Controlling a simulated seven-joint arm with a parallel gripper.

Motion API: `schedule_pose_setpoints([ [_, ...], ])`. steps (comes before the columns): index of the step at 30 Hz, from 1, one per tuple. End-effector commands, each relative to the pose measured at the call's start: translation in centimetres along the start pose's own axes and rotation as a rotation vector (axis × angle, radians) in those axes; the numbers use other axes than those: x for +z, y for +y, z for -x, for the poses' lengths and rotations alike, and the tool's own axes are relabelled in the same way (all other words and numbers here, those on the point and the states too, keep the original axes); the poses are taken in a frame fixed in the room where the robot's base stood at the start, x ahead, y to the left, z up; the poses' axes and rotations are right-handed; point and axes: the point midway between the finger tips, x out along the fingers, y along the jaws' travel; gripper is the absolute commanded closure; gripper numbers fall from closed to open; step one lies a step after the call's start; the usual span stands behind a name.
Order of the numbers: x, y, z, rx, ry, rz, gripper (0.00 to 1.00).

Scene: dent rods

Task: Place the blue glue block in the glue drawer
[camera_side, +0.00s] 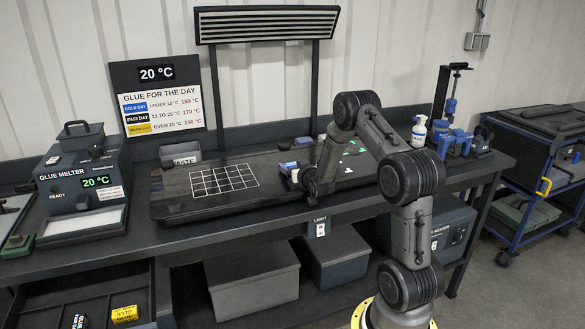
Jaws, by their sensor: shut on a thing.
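My gripper (302,180) is low over the dark bench mat, just right of the white grid, and is partly hidden by my own arm. It is shut on a small blue and white block (288,169), which looks like the blue glue block. My gripper hides part of it, and I cannot tell whether it touches the mat. The glue drawer (68,287) is open below the bench at the lower left, cut off by the picture's edge.
The glue melter (82,190) stands on the bench's left end, beside a "glue for the day" sign (158,98) reading 20 °C. A grey bin (180,153) stands behind the mat (168,205). A white bottle (418,131) and blue tools (455,143) stand at right. The grid area is clear.

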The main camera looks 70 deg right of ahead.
Motion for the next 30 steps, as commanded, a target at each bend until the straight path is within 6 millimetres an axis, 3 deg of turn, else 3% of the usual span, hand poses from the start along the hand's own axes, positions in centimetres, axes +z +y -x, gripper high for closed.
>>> schedule_pose_setpoints([
  [7,-1.1,0.0,0.2,0.000,0.004,0.000,0.86],
  [12,-3.5,0.0,0.7,0.000,0.006,0.000,0.86],
  [22,-8.3,-0.1,7.0,0.000,0.007,0.000,0.86],
  [30,-9.3,-0.2,12.8,0.001,0.004,0.000,0.86],
])
